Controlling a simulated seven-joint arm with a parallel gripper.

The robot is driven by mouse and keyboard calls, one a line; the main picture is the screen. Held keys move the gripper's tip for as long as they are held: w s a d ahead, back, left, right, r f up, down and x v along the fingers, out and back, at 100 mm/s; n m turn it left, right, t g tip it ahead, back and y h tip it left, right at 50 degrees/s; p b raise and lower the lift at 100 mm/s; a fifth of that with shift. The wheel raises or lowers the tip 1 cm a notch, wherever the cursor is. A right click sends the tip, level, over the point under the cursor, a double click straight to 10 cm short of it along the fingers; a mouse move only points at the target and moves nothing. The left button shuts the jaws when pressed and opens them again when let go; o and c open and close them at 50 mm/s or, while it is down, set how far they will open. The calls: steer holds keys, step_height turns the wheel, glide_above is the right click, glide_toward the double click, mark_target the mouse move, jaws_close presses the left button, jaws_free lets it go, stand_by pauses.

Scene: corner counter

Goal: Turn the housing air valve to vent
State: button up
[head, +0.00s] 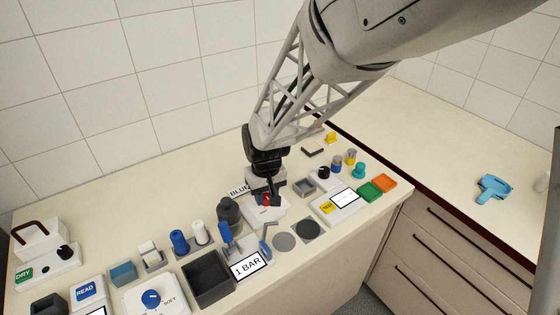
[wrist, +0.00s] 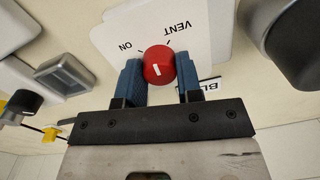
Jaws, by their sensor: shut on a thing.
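The air valve is a red round knob (wrist: 158,64) with a white line on its face, on a white plate (wrist: 108,34). The plate is printed ON at the upper left of the knob and VENT at its upper right. The white line runs steeply; I cannot tell for certain which mark it points to. My gripper (wrist: 160,78) is shut on the knob, one blue finger on each side. In the head view my gripper (head: 265,192) comes down over the plate (head: 270,213), and the red knob (head: 265,199) is partly hidden.
A dark round bottle-like part (head: 229,211) and a blue-handled lever (head: 226,233) stand close left of the plate. A 1 BAR display (head: 248,265) lies in front. A white panel with a screen (head: 344,198) is to the right. Two grey discs (head: 284,242) lie flat nearby.

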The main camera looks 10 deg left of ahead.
mark_target(267, 195)
steer(key=m, duration=0.4)
steer(key=shift+m, duration=0.3)
steer(key=shift+d+m, duration=0.1)
steer(key=shift+m, duration=1.9)
steer(key=o, duration=0.9)
steer(key=shift+o, duration=0.2)
steer(key=shift+r, duration=0.1)
steer(key=shift+d+r, duration=0.1)
steer(key=shift+r, duration=3.7)
steer(key=shift+d, duration=0.15)
